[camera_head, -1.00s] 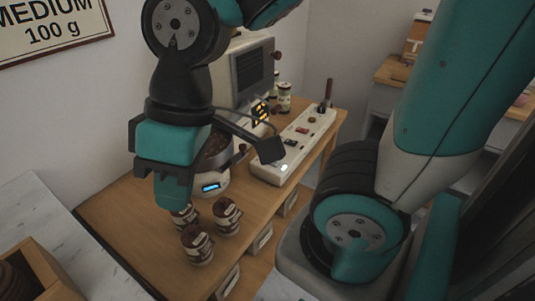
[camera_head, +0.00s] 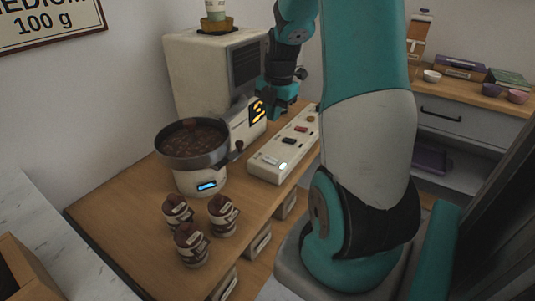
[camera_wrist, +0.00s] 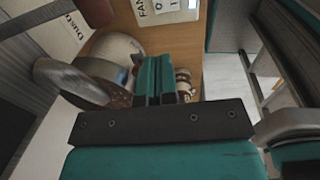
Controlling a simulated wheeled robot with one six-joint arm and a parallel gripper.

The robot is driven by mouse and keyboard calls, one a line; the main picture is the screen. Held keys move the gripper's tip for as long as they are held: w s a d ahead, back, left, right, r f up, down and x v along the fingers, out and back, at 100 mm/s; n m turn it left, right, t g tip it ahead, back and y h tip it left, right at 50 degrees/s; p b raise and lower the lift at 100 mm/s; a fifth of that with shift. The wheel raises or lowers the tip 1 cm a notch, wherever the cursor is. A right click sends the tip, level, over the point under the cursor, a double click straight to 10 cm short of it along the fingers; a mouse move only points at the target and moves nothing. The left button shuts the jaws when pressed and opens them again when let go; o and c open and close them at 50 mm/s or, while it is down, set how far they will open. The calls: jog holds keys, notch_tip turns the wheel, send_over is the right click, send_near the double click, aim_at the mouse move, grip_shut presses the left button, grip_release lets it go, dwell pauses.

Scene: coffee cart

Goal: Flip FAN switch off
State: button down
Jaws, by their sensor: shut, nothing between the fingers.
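The white switch panel (camera_head: 268,158) lies along the right side of the wooden counter. In the wrist view, part of the panel with a FAN label (camera_wrist: 145,12) shows at the top edge; the FAN switch itself cannot be made out. My gripper (camera_head: 272,108) is above the panel's left side, beside the machine's lit orange display. In the wrist view my gripper (camera_wrist: 155,75) has its teal fingers together with nothing between them.
A scale (camera_head: 200,183) with a bowl of beans (camera_head: 192,140) stands left of the panel. Several small brown jars (camera_head: 192,244) stand in front of it. A white machine (camera_head: 205,75) stands behind. Another counter (camera_head: 470,125) is at the right.

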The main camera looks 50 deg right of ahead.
aim_at(267, 158)
jog(key=f, duration=0.4)
jog(key=w+f, duration=0.1)
jog(key=f, duration=0.9)
jog(key=shift+w+a, duration=0.1)
jog(key=shift+w, duration=0.3)
